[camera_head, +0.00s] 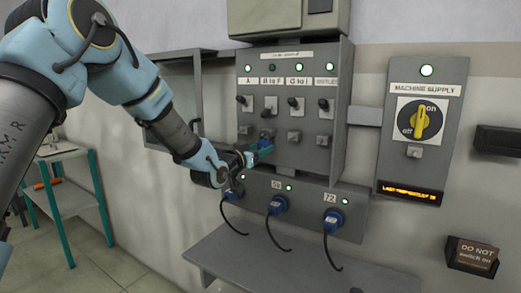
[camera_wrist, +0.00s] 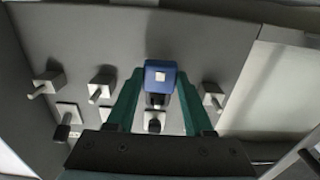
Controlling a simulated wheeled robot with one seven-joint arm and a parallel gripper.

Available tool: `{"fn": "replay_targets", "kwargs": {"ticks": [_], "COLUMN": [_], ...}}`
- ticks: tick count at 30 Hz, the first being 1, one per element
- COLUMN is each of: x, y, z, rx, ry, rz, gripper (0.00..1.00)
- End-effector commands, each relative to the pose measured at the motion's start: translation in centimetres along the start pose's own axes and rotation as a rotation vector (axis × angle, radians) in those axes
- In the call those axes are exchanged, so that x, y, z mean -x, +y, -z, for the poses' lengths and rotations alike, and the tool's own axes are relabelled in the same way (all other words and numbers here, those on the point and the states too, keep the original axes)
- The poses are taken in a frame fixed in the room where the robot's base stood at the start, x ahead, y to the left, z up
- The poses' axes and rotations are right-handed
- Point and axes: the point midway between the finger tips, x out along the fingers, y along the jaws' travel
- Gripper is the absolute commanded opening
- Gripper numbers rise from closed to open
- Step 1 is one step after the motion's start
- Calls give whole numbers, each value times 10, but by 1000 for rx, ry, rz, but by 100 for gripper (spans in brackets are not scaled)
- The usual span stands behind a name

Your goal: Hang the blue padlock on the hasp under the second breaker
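The blue padlock (camera_wrist: 161,76) sits between the teal fingertips of my gripper (camera_wrist: 160,88) in the wrist view, with its dark shackle just below its body. My gripper appears shut on it. In the head view my gripper (camera_head: 261,149) is at the grey breaker panel (camera_head: 312,155), below the second breaker (camera_head: 270,105), labelled B to F. A bit of the padlock (camera_head: 265,136) shows there at the fingertips. The hasp under that breaker is hidden behind padlock and gripper. I cannot tell whether the shackle is through it.
Other hasps (camera_head: 294,137) and breakers (camera_head: 298,105) stick out on both sides. Below are several blue plugs (camera_head: 277,204) with hanging cables and a grey shelf (camera_head: 300,265). To the right are the machine supply box (camera_head: 422,130) and a "do not switch on" sign (camera_head: 474,256).

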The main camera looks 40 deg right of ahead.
Motion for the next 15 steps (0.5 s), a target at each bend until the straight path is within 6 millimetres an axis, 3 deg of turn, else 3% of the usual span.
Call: {"fn": "replay_targets", "kwargs": {"ticks": [1,9,15], "x": [0,0,0], "y": [0,0,0], "z": [-2,-1,-1], "rx": [1,0,0], "ry": [-4,-2,-2], "rz": [0,0,0], "gripper": [57,86,86]}}
